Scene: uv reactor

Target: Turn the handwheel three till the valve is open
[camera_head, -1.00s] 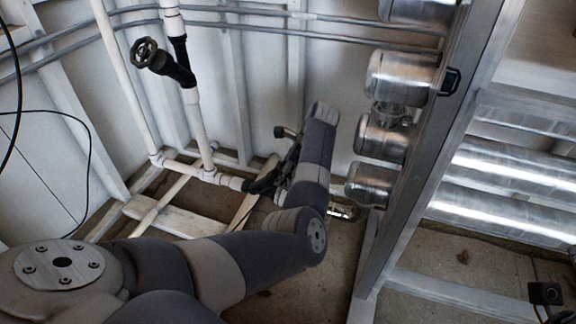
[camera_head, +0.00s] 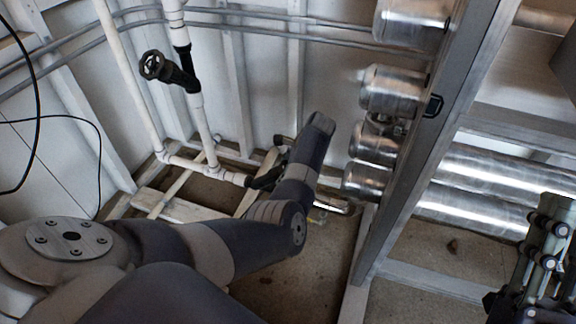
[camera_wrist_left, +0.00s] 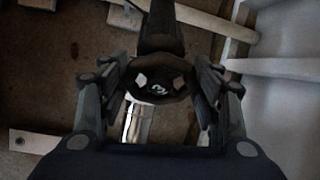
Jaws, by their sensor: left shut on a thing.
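A dark handwheel (camera_wrist_left: 160,84) with pale marks at its hub sits in the middle of the left wrist view. My left gripper (camera_wrist_left: 158,78) is shut on it, a finger on each side. I cannot read a number on it. In the head view my left arm hides most of this wheel and gripper. A black valve body (camera_head: 266,180) shows beside the arm on the low white pipe. A second black handwheel (camera_head: 153,66) stands on the upright pipe at upper left. My right gripper (camera_head: 552,222) is at the lower right, away from the valves; its jaw opening is unclear.
Several shiny metal cylinders (camera_head: 391,92) stick out from a grey metal post (camera_head: 424,150) right of my left arm. White pipes (camera_head: 203,130) run along the ribbed wall behind. A black cable (camera_head: 99,160) hangs at left. Bare floor (camera_head: 290,275) shows below the arm.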

